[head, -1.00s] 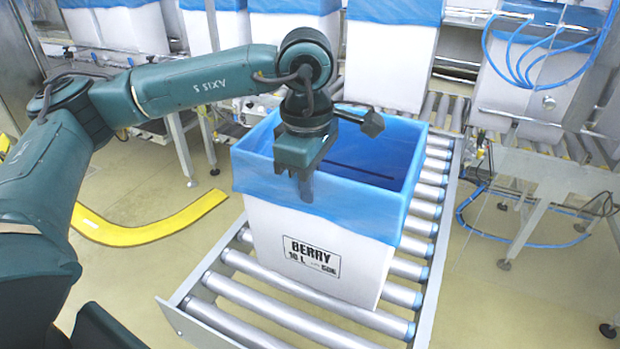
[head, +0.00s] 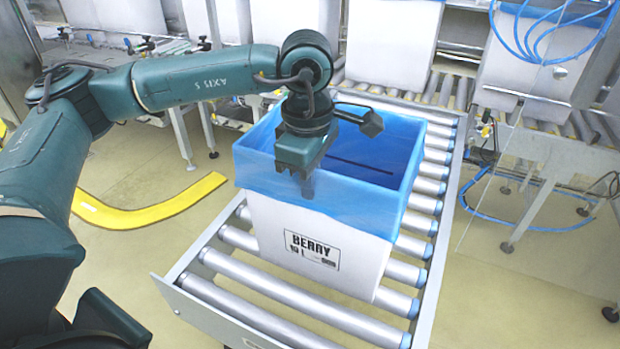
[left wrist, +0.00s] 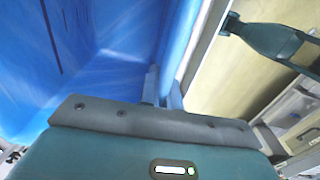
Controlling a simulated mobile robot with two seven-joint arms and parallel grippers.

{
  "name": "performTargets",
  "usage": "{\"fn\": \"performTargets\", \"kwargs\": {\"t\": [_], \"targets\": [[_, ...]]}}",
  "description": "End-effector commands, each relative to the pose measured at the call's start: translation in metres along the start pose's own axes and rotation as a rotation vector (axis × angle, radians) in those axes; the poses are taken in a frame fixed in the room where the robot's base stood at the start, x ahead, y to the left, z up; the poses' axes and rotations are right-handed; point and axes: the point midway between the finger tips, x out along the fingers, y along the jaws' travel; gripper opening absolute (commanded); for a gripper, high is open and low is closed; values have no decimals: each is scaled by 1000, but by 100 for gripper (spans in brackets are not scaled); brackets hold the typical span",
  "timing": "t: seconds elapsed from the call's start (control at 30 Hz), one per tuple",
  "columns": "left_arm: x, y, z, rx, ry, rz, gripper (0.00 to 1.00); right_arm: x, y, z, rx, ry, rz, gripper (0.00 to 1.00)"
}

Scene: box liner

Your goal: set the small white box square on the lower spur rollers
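The white box (head: 285,225), with "BERRY" printed on its front and a blue liner (head: 345,205) folded over its rim, stands upright on the spur rollers (head: 290,285). Its front bottom edge looks about parallel to the rollers. My left gripper (head: 306,188) is at the front wall's rim, pointing down. In the left wrist view its fingers (left wrist: 163,92) straddle the liner-covered wall and look closed on it; the fingertips are partly hidden by the gripper body. The blue liner interior (left wrist: 100,60) shows at left there. My right gripper is not in view.
The spur's side rail (head: 443,230) runs along the right, and bare rollers lie in front of the box. A yellow curved guard (head: 150,210) is on the floor at left. More lined white boxes (head: 400,55) stand on a conveyor behind. Blue hoses (head: 535,35) hang at upper right.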

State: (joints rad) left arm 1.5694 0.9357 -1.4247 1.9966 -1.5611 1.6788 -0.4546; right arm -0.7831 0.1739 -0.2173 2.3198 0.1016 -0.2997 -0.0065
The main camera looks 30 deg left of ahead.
Motion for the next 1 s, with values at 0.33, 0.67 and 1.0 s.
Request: {"fn": "performTargets", "kwargs": {"t": [0.33,0.67,1.0], "targets": [[-1,1,0,0,-1,3,13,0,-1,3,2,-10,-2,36],[0,0,0,0,-1,1,30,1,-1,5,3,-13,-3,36],[0,0,0,0,0,-2,52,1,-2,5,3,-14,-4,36]]}}
